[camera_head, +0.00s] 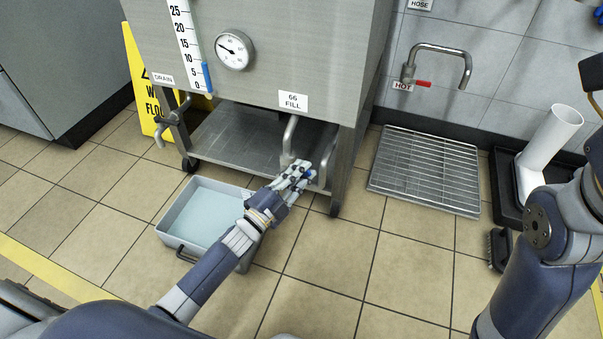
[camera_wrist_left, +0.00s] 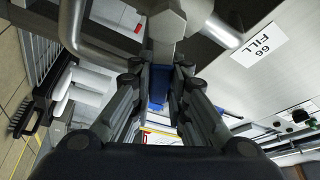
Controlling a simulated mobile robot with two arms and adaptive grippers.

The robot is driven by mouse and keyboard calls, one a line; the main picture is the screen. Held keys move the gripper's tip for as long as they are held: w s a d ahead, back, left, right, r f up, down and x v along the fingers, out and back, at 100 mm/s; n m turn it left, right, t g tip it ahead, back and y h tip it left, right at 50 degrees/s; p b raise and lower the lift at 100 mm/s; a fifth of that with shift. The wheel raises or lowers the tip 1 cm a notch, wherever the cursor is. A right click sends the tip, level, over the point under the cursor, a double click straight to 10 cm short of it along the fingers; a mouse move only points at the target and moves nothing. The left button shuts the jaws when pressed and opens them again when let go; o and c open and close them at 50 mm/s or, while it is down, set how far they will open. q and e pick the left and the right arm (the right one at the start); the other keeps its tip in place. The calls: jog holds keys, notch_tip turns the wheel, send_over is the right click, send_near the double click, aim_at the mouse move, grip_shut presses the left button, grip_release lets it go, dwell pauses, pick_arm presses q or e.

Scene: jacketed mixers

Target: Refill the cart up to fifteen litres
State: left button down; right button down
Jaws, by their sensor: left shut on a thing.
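The cart is a steel tank (camera_head: 270,65) on legs with casters. The blue column in its sight gauge (camera_head: 207,77) stands between the 5 and 10 marks. A bent steel pipe (camera_head: 290,135) comes down under the "66 FILL" label (camera_head: 293,101). My left gripper (camera_head: 309,174) is at the fill valve below the tank's front edge, shut on its blue handle (camera_wrist_left: 158,85), which sits between the fingers in the left wrist view. The fingers partly hide the valve in the head view.
A drain valve (camera_head: 172,115) is at the cart's left. A grey tub of bluish liquid (camera_head: 205,212) stands on the floor. A hot tap (camera_head: 438,62) with a red handle is above a floor grate (camera_head: 427,172). A yellow wet-floor sign (camera_head: 147,95) stands behind.

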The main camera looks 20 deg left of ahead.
pick_arm(q)
jog(key=c, duration=1.5)
grip_release()
jog(key=v, duration=1.2)
